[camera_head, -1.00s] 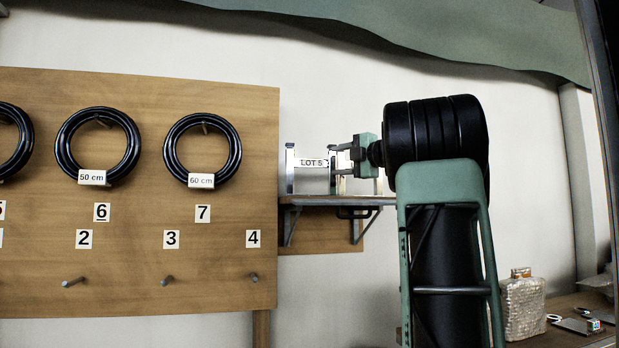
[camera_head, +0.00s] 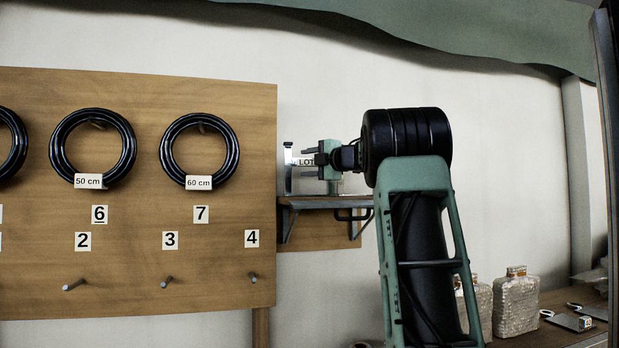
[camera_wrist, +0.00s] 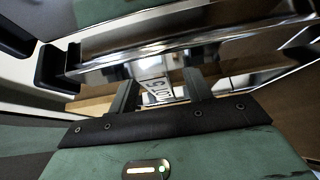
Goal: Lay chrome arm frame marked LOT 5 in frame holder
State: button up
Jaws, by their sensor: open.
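The chrome arm frame (camera_head: 289,172) marked LOT 5 stands on a small wall shelf right of the pegboard in the head view. Its white label is partly hidden by my gripper (camera_head: 308,163), which is at the frame's right part with open jaws. In the wrist view the LOT 5 label (camera_wrist: 157,91) shows between the two fingers of my gripper (camera_wrist: 160,90), and a shiny chrome bar (camera_wrist: 190,38) crosses beyond them. I cannot tell whether the fingers touch the frame. I cannot make out the frame holder in either view.
The wall shelf (camera_head: 328,202) has brackets below. The wooden pegboard (camera_head: 130,215) at left carries black hoses (camera_head: 226,150) with length tags, numbers and bare pegs. A bench (camera_head: 545,330) at lower right holds bottles (camera_head: 515,303) and small tools. The wall above the shelf is bare.

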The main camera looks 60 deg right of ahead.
grip_shut()
dwell(1.3)
